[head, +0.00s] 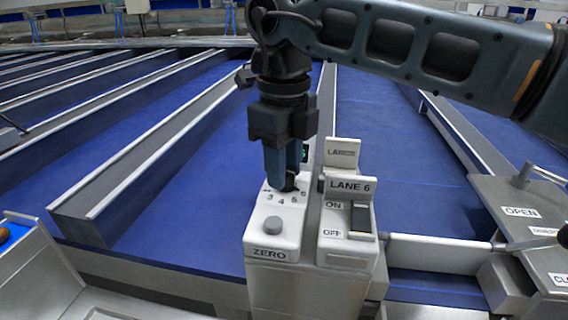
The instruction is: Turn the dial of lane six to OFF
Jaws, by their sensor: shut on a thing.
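My gripper (286,180) points down in the head view and is shut on a dark dial (290,185) on a white housing (259,222). The fingers hide most of the dial, so its pointer cannot be read. The figures 3, 4, 5 and 6 show in front of it, with other marks partly covered. A plate marked LANE 6 (350,187) stands just to the right, above a panel marked ON and OFF (333,219). A dark and grey switch-like part (361,218) sits beside those words.
Another LANE plate (342,152), partly unreadable, stands behind. A lever panel marked OPEN (521,212) is at the right. Blue belts with grey dividers (150,165) fill the back.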

